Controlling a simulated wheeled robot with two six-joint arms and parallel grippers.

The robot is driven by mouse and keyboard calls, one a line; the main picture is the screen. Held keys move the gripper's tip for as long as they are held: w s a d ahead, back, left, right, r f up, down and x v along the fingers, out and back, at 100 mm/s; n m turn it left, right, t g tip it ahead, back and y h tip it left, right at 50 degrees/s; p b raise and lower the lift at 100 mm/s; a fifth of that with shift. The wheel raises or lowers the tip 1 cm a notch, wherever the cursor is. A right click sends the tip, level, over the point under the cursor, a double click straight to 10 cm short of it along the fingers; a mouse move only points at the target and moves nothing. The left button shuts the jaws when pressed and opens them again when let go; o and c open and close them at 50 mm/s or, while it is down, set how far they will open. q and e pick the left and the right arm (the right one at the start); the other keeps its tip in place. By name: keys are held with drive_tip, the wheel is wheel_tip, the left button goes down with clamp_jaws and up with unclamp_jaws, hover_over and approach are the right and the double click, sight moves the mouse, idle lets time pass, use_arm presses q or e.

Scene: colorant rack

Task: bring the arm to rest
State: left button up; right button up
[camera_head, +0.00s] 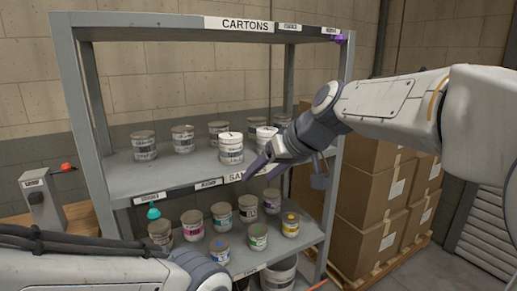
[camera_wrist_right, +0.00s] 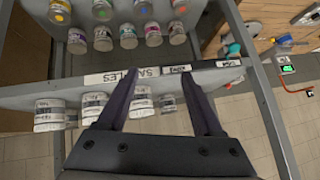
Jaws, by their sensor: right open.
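My right gripper (camera_head: 258,168) reaches in from the right, in front of the rack's middle shelf edge. In the right wrist view its two dark fingers (camera_wrist_right: 160,75) are spread apart, with nothing held between them. The grey rack (camera_head: 78,110) stands ahead. A white-lidded can (camera_head: 231,149) stands on the middle shelf close to the gripper, and another (camera_head: 265,139) is partly hidden behind my right wrist. My left arm shows at the lower left, but its gripper is not in view.
More grey cans (camera_head: 144,146) stand on the middle shelf. Several cans with coloured lids (camera_head: 222,216) stand on the shelf below. Stacked cartons (camera_head: 385,190) stand on a pallet at the right. A grey device with a red knob (camera_head: 40,196) stands at the left.

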drive_tip(key=s+a+f+n+g+h, duration=0.1)
drive_tip(key=s+f+g, duration=0.1)
drive_tip(key=s+f, duration=0.5)
drive_tip(key=s+a+f+g+h, duration=0.15)
drive_tip(key=s+f, duration=0.35)
drive_tip(key=s, duration=0.5)
drive_tip(key=s+d+f+g+h, duration=0.1)
drive_tip(key=s+d+f, duration=0.2)
drive_tip(key=s, duration=0.3)
drive_tip(key=s+d+f+n+g+h, duration=0.1)
drive_tip(key=s+d+f+h, duration=0.1)
drive_tip(key=s+f, duration=0.3)
drive_tip(key=shift+s+d+f+g, duration=0.35)
drive_tip(key=shift+s+d, duration=0.3)
